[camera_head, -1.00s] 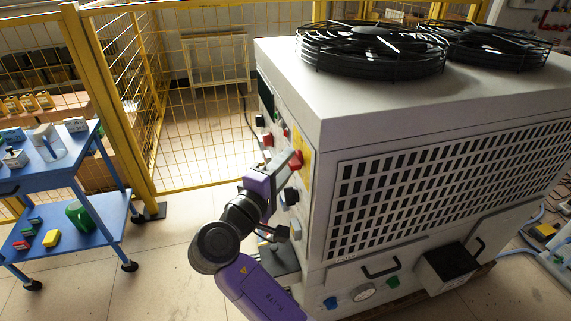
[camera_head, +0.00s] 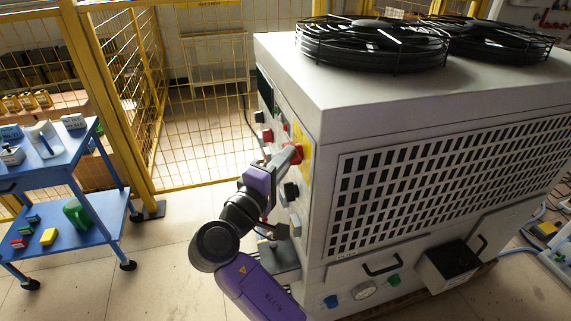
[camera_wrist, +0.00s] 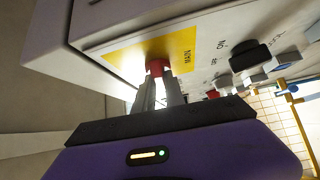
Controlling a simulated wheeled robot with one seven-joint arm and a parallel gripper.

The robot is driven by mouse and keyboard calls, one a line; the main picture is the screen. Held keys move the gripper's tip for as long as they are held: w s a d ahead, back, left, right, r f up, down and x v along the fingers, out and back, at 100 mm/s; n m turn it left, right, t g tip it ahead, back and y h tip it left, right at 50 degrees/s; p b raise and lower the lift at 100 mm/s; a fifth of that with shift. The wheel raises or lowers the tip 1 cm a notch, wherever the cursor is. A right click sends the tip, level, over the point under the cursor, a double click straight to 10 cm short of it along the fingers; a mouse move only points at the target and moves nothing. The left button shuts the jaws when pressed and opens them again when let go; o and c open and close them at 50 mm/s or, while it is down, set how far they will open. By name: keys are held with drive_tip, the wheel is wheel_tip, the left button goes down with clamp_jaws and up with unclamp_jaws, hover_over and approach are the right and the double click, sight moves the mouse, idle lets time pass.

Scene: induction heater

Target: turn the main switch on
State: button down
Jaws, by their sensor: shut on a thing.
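The main switch is a red knob on a yellow plate on the heater's control face. In the wrist view the red knob (camera_wrist: 157,66) sits between my fingertips, in front of the yellow plate marked MAIN (camera_wrist: 127,56). My gripper (camera_wrist: 160,82) is shut on the knob. In the head view my gripper (camera_head: 288,154) reaches the yellow plate (camera_head: 304,146) from the left, and its fingers hide most of the knob. The knob's exact turn angle cannot be told.
The white heater cabinet (camera_head: 325,85) fills the right, with fans (camera_head: 372,45) on top. A black knob (camera_wrist: 250,56) and other controls sit beside the main switch. A blue cart (camera_head: 52,168) stands at the left, before a yellow fence (camera_head: 203,100). Floor between cart and heater is clear.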

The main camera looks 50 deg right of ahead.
drive_tip(key=m+g+h+b, duration=0.2)
drive_tip(key=m+b, duration=0.2)
drive_tip(key=b, duration=0.4)
drive_tip(key=f+m+g+h+b, duration=0.1)
drive_tip(key=m+g+h+b, duration=0.1)
drive_tip(key=b, duration=0.7)
drive_tip(key=f+m+g+h+b, duration=0.1)
drive_tip(key=m+h+b, duration=0.2)
drive_tip(key=b, duration=0.6)
drive_tip(key=shift+w+d+m+g, duration=0.1)
drive_tip(key=shift+w+m+g, duration=0.1)
drive_tip(key=shift+m, duration=0.45)
drive_tip(key=shift+w+d+m+g, duration=0.1)
drive_tip(key=shift+m+g, duration=0.1)
drive_tip(key=shift+m, duration=0.45)
drive_tip(key=shift+r+m+g+b, duration=0.25)
drive_tip(key=shift+m+g+b, duration=0.15)
drive_tip(key=shift+m+b, duration=0.3)
drive_tip(key=c, duration=1.4)
unclamp_jaws()
drive_tip(key=v, duration=0.7)
drive_tip(key=shift+a+f+p, duration=0.25)
drive_tip(key=shift+a+p, duration=0.05)
drive_tip(key=shift+p, duration=0.1)
drive_tip(key=shift+w, duration=0.1)
